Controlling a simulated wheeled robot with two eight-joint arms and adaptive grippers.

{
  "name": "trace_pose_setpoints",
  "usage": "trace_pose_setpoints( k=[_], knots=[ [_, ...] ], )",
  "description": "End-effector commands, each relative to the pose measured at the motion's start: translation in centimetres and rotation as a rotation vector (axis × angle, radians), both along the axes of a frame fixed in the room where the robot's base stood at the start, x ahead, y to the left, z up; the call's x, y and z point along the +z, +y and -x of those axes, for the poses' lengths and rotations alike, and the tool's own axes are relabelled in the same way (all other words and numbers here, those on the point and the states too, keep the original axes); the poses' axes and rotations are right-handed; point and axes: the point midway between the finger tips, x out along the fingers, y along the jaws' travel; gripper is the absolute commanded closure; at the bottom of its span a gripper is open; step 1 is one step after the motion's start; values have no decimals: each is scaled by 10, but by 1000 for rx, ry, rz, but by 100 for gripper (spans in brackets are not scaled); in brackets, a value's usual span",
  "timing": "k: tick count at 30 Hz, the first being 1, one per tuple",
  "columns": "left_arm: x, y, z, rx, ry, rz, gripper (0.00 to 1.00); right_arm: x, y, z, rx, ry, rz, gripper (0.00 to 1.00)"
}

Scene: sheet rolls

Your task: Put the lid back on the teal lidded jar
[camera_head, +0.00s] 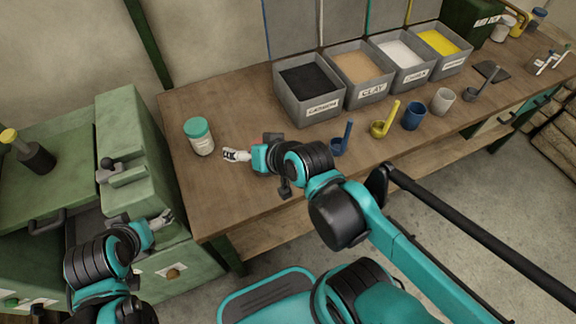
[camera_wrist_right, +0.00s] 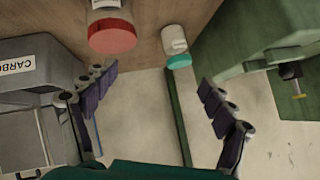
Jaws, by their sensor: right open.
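The teal lidded jar (camera_head: 203,144) stands upright on the wooden bench near its left end. Its teal lid (camera_head: 196,127) shows on top of the white body. In the right wrist view the jar (camera_wrist_right: 174,40) appears upside down, with its lid (camera_wrist_right: 179,61) on it. My right gripper (camera_head: 232,155) is just right of the jar in the head view, open and empty. Its spread fingers (camera_wrist_right: 158,79) show in the wrist view, apart from the jar. My left gripper (camera_head: 165,219) is by the green cabinet, too small to tell its opening.
A red-lidded jar (camera_wrist_right: 112,36) stands near the teal one, mostly hidden behind my right arm in the head view. Grey bins (camera_head: 309,113) line the back of the bench. Scoops and cups, including a blue cup (camera_head: 413,116), stand to the right. A green cabinet (camera_head: 130,140) is left.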

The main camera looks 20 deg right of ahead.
Motion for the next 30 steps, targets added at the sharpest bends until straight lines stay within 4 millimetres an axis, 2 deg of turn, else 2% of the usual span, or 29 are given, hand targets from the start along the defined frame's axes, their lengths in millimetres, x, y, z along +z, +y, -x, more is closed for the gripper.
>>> trace_pose_setpoints(
  k=[1, 3, 6, 9, 30],
  knots=[
    [0, 0, 0, 0, 0, 0, 15, -11, -19, 16, 13, 46, 96, 16],
    [0, 0, 0, 0, 0, 0, 15, -22, -40, 35, 32, 102, 205, 16],
    [0, 0, 0, 0, 0, 0, 15, -31, -60, 53, 50, 160, 303, 16],
    [0, 0, 0, 0, 0, 0, 15, -35, -70, 62, 57, 189, 348, 16],
    [0, 0, 0, 0, 0, 0, 15, -36, -72, 63, 59, 195, 357, 16]
  ],
)
